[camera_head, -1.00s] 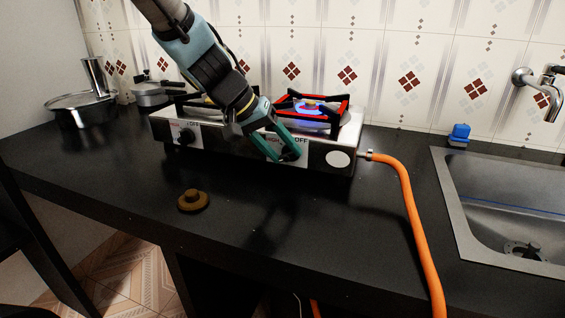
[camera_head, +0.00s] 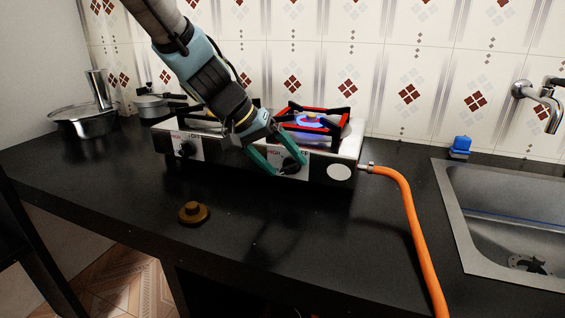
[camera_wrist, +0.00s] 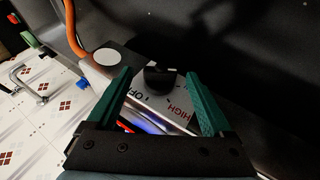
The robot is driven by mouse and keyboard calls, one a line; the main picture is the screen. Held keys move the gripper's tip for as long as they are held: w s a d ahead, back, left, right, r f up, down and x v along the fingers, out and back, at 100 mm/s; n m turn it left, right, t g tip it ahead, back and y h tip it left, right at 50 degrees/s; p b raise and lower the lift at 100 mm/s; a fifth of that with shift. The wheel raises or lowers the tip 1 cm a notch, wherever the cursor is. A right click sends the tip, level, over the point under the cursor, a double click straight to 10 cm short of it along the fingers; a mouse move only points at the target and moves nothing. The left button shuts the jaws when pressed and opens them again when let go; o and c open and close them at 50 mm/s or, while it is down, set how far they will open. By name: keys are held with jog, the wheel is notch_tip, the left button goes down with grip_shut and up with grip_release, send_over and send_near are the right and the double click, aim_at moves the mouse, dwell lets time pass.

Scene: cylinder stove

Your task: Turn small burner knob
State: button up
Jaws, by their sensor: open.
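The two-burner stove (camera_head: 228,163) stands on the black counter against the tiled wall. Its right burner (camera_head: 311,122) has a red-edged grate and shows a blue flame. The right black knob (camera_head: 291,165) sits on a white panel with HIGH and OFF lettering; it also shows in the wrist view (camera_wrist: 158,78). The left knob (camera_head: 186,149) is clear of my arm. My gripper (camera_head: 289,167) has its teal fingers open at the right knob. In the wrist view the fingers (camera_wrist: 160,88) lie apart on both sides of that knob, with visible gaps. Whether either finger touches it cannot be told.
An orange hose (camera_head: 405,210) runs from the stove's right side over the counter's front. A brown round object (camera_head: 193,212) lies on the counter. Pots (camera_head: 83,122) stand at the back left. A sink (camera_head: 510,215) and blue item (camera_head: 460,141) are right.

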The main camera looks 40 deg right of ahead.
jog(key=v, duration=1)
jog(key=shift+a, duration=0.15)
jog(key=shift+r, duration=0.1)
